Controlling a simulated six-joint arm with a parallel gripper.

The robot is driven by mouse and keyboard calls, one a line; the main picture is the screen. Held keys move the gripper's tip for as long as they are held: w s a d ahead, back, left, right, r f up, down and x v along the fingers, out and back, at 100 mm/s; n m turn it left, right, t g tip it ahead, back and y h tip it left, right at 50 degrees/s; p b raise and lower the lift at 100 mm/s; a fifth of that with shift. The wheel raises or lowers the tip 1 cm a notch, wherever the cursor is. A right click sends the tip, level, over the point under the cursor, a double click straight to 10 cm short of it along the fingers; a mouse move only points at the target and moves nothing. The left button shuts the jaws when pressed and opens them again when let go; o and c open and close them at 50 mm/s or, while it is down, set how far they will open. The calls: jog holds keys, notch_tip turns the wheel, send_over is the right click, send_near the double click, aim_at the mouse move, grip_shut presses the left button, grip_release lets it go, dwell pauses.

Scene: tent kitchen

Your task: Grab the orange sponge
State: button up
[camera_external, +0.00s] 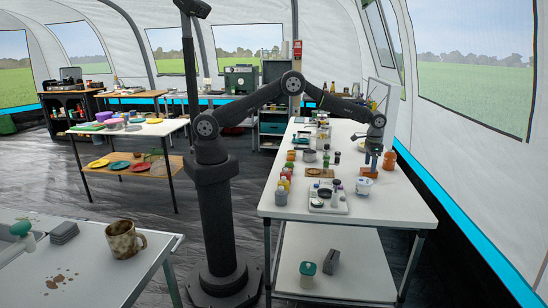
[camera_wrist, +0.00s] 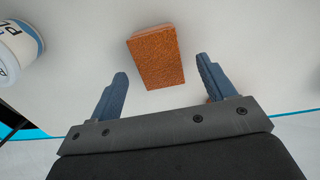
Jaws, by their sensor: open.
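The orange sponge (camera_wrist: 156,57) is a rough rectangular block. In the wrist view it lies on the white tabletop, slightly tilted, just ahead of and partly between my fingers. My gripper (camera_wrist: 161,68) is open, with a blue finger on each side and clear gaps to the sponge. Nothing is held. In the external view my gripper (camera_external: 374,164) points down over the right side of the long white table. A small orange-brown patch shows under it there, largely hidden by the fingers.
A white tub with blue lettering (camera_wrist: 20,46) stands left of the sponge. The long white table (camera_external: 397,208) carries several jars, bottles and a tray (camera_external: 327,204) to the left of my gripper. An orange jar (camera_external: 390,160) stands close to its right. The table's front right corner is clear.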

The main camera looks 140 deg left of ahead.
aim_at(369, 170)
notch_tip(369, 170, down, 4)
jog(key=shift+d+r, duration=0.1)
jog(key=shift+r, duration=0.1)
jog(key=c, duration=1)
jog(key=shift+r, duration=0.1)
